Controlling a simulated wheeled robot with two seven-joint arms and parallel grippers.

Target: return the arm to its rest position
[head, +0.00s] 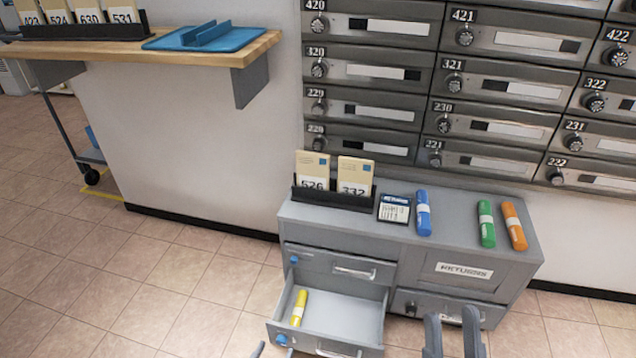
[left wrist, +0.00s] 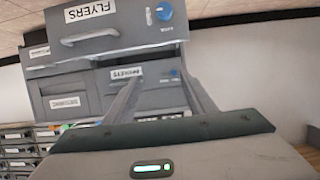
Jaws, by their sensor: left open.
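My left gripper (head: 274,351) shows only its fingertips at the bottom edge of the head view, just in front of the open drawer (head: 343,322). In the left wrist view, my left gripper (left wrist: 160,88) has its fingers spread and empty, facing the upside-down cabinet (left wrist: 95,90). My right gripper (head: 452,332) is at the bottom edge of the head view, in front of the cabinet's lower right drawer. Its two fingers stand apart with nothing between them. The rest of both arms is out of the head view.
The open lower left drawer, labelled FLYERS (left wrist: 92,12), holds a yellow marker (head: 299,308). On the grey cabinet (head: 450,240) are a card rack, a dark box (head: 394,209), and blue, green and orange markers. A wooden shelf (head: 200,50) is at upper left.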

